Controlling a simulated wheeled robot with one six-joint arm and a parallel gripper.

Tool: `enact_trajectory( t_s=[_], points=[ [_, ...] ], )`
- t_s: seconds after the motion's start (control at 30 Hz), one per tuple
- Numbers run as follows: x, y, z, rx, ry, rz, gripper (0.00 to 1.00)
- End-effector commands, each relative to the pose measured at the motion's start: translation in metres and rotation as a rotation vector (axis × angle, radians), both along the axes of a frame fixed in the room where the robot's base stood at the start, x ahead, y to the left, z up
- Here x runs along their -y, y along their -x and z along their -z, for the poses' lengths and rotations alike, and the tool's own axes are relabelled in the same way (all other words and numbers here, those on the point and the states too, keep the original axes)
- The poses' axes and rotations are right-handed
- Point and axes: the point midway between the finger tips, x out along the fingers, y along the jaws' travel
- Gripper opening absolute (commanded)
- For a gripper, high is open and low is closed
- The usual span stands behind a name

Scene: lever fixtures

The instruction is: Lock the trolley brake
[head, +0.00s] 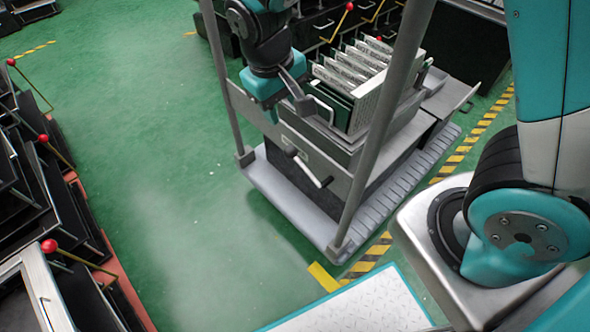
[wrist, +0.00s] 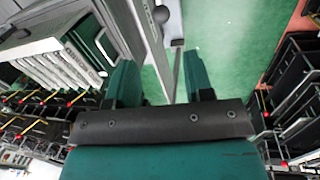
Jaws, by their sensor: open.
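The grey trolley (head: 365,212) stands on the green floor with a rack of upright panels on top. A short lever with a pale end (head: 312,172) sticks out from its front plate, angled down to the right; I cannot tell for sure that it is the brake. My gripper (head: 272,108) is above the front plate, up and left of that lever, apart from it. In the wrist view its two teal fingers (wrist: 160,83) are spread, with nothing held. A dark round knob (wrist: 160,14) shows beyond them, near a grey bar.
Two grey posts (head: 397,95) rise from the trolley's base, one close beside my arm. Dark fixtures with red-knobbed levers (head: 42,137) line the left, and more stand at the back. Yellow-black floor tape (head: 456,158) runs along the right. The floor left of the trolley is clear.

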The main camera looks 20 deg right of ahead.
Motion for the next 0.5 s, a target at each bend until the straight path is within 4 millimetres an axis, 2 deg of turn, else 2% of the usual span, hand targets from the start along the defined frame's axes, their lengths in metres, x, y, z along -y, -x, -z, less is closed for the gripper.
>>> enact_trajectory(
  t_s=[0.03, 0.17, 0.27, 0.5],
  points=[
    [0.0, -0.002, 0.01, 0.001, 0.01, 0.003, 0.48],
    [0.002, -0.003, 0.021, 0.002, 0.017, 0.004, 0.48],
    [0.005, -0.004, 0.038, 0.0, 0.017, 0.005, 0.48],
    [0.015, -0.005, 0.093, -0.001, 0.016, 0.005, 0.48]
  ],
)
